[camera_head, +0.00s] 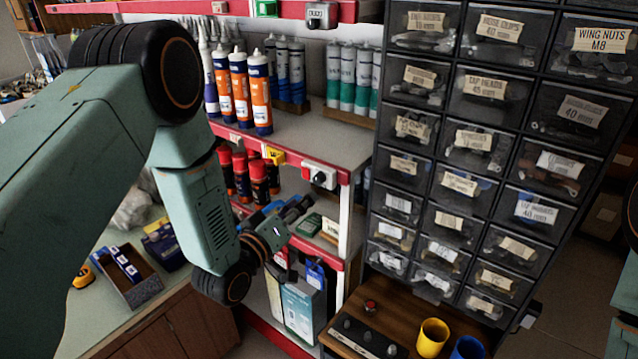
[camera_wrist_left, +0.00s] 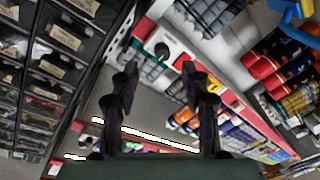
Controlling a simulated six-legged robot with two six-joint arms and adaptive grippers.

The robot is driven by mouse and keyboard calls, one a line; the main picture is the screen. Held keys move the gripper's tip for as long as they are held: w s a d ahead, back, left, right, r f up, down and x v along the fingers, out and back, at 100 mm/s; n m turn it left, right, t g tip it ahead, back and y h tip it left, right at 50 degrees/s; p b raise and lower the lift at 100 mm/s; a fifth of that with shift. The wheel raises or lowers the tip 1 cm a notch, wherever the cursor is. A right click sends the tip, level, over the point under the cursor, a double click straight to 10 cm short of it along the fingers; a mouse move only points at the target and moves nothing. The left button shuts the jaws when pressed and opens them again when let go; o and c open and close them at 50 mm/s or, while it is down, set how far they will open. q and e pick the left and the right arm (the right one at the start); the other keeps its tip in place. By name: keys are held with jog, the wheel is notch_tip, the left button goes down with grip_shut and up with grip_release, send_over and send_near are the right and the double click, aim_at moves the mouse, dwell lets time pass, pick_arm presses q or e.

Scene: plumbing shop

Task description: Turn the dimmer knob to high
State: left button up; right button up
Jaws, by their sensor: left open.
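A white box with a dark round dimmer knob (camera_head: 320,177) sits on the red front edge of the middle shelf. In the left wrist view, a knob on a white box (camera_wrist_left: 163,49) shows beyond and between my fingers. My left gripper (camera_head: 292,226) is just below and left of the box in the head view, apart from it. Its two dark fingers (camera_wrist_left: 154,78) are spread and empty in the wrist view. Which way the knob points is too small to tell. A similar box with a knob (camera_head: 317,15) is on the upper shelf edge. My right gripper is not in view.
A cabinet of dark labelled drawers (camera_head: 455,150) stands to the right. Orange and white tubes (camera_head: 238,88) stand on the shelf above, and dark red-capped cans (camera_head: 259,184) stand left of the knob box. Yellow (camera_head: 432,338) and blue cups stand on a wooden surface below.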

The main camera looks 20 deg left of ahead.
aim_at(317, 181)
pick_arm(q)
jog(key=shift+n, duration=0.3)
jog(key=x, duration=0.4)
jog(key=p+x, duration=0.1)
jog(key=x, duration=0.1)
jog(key=shift+w+a+r, duration=0.15)
jog(key=shift+w+r, duration=0.15)
jog(key=shift+w, duration=0.4)
jog(key=shift+w+a+f, duration=0.1)
jog(key=shift+w+a, duration=0.15)
jog(key=shift+a, duration=0.15)
jog(key=shift+d, duration=0.3)
jog(key=shift+c, duration=0.2)
jog(key=shift+d, duration=0.15)
jog(key=shift+c, duration=0.9)
jog(key=shift+a, duration=0.35)
jog(key=c, duration=0.6)
jog(key=shift+d, duration=0.15)
grip_shut()
